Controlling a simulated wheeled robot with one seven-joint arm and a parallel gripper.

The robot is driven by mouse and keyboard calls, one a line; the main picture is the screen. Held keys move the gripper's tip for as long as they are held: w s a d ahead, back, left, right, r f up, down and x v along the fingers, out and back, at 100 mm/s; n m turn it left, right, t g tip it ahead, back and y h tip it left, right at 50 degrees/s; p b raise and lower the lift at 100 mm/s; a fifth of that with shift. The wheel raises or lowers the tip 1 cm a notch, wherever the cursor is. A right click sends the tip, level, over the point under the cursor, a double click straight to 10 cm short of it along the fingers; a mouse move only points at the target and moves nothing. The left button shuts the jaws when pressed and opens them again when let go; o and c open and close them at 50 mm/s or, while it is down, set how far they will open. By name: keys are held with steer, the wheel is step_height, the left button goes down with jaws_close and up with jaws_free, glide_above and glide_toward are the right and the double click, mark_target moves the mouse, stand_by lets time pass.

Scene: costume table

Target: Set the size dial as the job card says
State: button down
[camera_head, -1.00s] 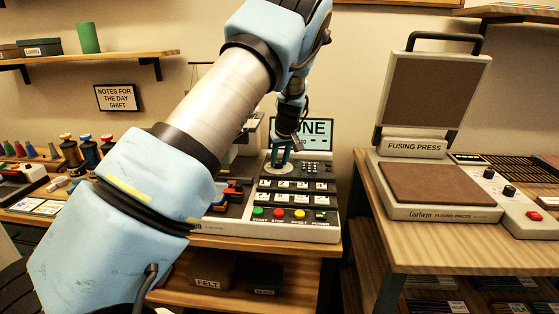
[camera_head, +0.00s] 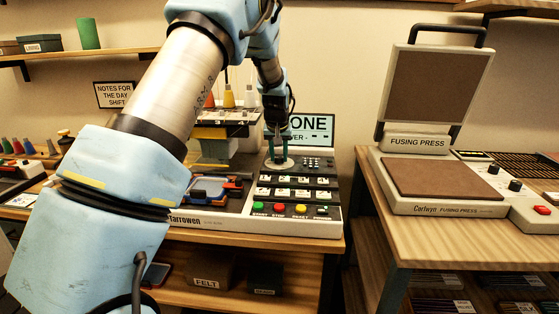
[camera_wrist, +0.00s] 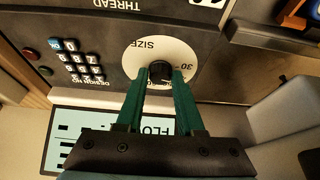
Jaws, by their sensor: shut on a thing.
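The size dial (camera_head: 268,164) is a pale disc on the embroidery machine's dark panel in the head view. In the wrist view the disc (camera_wrist: 133,58) carries the word SIZE and a mark reading 30, around a dark central knob (camera_wrist: 161,68). My gripper (camera_head: 277,157) is over the dial, pointing down. Its two green fingers (camera_wrist: 160,78) are closed on the knob's sides in the wrist view. The fingers hide part of the scale, and I cannot tell which value is set. No job card can be read for a size.
A screen (camera_head: 318,128) stands behind the dial, partly hidden by my arm. A keypad (camera_wrist: 82,62) and coloured buttons (camera_head: 278,207) are close to the dial. A hoop (camera_head: 214,187) lies to the left. A fusing press (camera_head: 440,207) stands on the right bench.

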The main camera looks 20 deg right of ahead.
steer(key=shift+a+m+h+b, duration=0.1)
steer(key=shift+m+h+b, duration=0.35)
steer(key=shift+m, duration=0.85)
steer(key=shift+g, duration=0.3)
steer(key=c, duration=0.5)
jaws_free()
steer(key=shift+c, duration=0.2)
